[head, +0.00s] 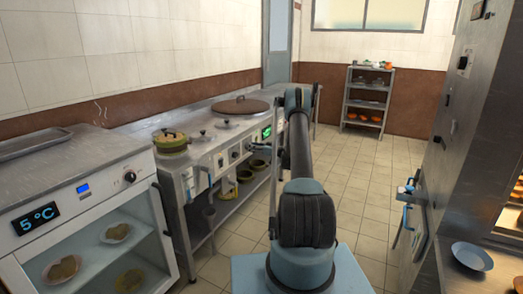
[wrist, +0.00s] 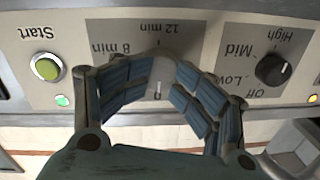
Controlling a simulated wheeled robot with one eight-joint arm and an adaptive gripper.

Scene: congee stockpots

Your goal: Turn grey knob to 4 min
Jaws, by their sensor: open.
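In the wrist view, the grey knob (wrist: 163,70) sits on a metal control panel (wrist: 210,25), between the fingers of my gripper (wrist: 165,88). The jaws are open, with one blue-padded finger on each side of the knob. I cannot tell whether they touch it. The labels "8 min" and "12 min" show beside the knob, turned over in this view. The "4 min" mark is not visible, and I cannot read the knob's pointer. In the head view, my arm hides most of my gripper.
A green Start button (wrist: 47,68) lies left of the knob in the wrist view. A black knob (wrist: 271,70) with Off, Low, Mid and High marks lies right. In the head view, a glass-fronted fridge (head: 85,235) stands at left, and tiled floor (head: 365,185) is clear.

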